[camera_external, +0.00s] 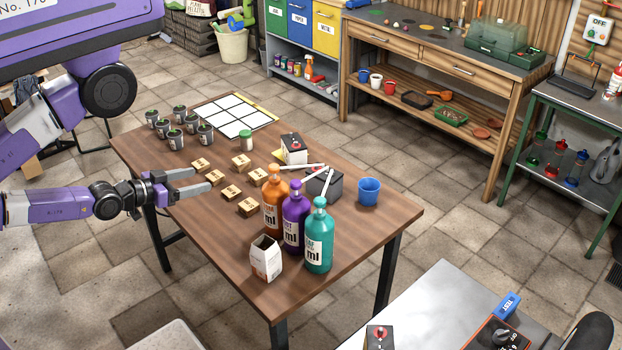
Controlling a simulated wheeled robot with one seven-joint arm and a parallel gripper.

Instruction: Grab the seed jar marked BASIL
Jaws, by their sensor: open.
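A small pale jar with a green lid (246,140) stands upright on the brown wooden table (350,195), near the white grid sheet. Its label is too small to read, so I cannot tell whether it says BASIL. Several small dark pots or jars (175,139) with pale labels stand at the table's far left; their labels are unreadable too. My gripper (203,181) is open and empty over the table's left edge, fingers pointing right. It is apart from the green-lidded jar, which is farther back and to the right.
Several small wooden blocks (241,161) lie between my gripper and the middle of the table. Orange, purple and teal bottles (319,242), a white carton (266,258), a blue cup (369,190) and a dark box (324,187) stand toward the right and front. A white grid sheet (235,113) lies behind.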

